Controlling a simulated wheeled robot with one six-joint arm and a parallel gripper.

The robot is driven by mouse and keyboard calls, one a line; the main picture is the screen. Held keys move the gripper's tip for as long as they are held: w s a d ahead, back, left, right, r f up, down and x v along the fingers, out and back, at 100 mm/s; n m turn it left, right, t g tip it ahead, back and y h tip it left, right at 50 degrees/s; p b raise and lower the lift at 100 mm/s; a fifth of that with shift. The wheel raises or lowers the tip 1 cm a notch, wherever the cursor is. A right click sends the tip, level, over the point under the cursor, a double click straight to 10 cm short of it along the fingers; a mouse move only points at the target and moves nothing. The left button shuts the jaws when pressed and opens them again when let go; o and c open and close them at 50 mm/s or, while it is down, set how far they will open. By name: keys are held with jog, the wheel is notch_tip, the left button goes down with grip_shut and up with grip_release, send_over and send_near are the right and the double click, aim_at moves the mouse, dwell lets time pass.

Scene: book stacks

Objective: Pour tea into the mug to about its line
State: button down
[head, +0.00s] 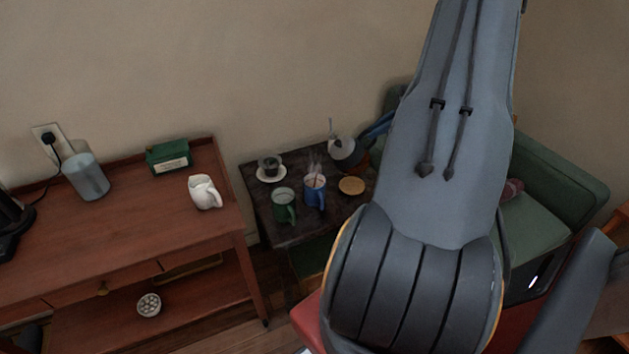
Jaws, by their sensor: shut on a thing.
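A grey, rounded pot (343,150) is above or at the back of the dark side table, with a brownish part on its right side. My gripper (375,130) shows only as a blue-grey piece at the pot's right, shut on the pot as far as I can tell; my arm hides the rest. Whether the pot is tilted or touches the table is unclear. A blue mug (315,192) stands upright just left and in front of the pot. Light wisps rise over it and something brownish shows inside. A green mug (284,207) stands to its left. No line on either mug can be made out.
The dark side table (257,205) also holds a small dark cup (270,163) on a white saucer and a round tan coaster (351,186). A wooden cart (120,215) at left bears a white jug (204,192), a green box (168,158) and a grey cylinder (86,178). A green armchair (565,185) stands right.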

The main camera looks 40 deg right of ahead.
jog(key=shift+w+a+r+h+p, duration=0.15)
jog(key=shift+a+r+h+p, duration=0.2)
jog(key=shift+a+r, duration=0.3)
jog(key=shift+w+a+r+h+p, duration=0.2)
jog(key=shift+a+r+h, duration=0.15)
jog(key=shift+a+r, duration=0.25)
dwell(2.4)
jog(key=shift+d, duration=0.15)
jog(key=s+d+f+m+t+y+b, duration=0.2)
jog(key=d+f+y+b, duration=0.4)
jog(key=d+f+b, duration=0.4)
notch_tip(320, 180, down, 6)
jog(key=b, duration=0.9)
jog(key=shift+s+d+t+y+b, duration=0.25)
jog(key=shift+s+t+y+b, duration=0.05)
jog(key=shift+y+b, duration=0.1)
jog(key=shift+r, duration=0.1)
jog(key=shift+r+p, duration=1.15)
jog(key=shift+r, duration=1.3)
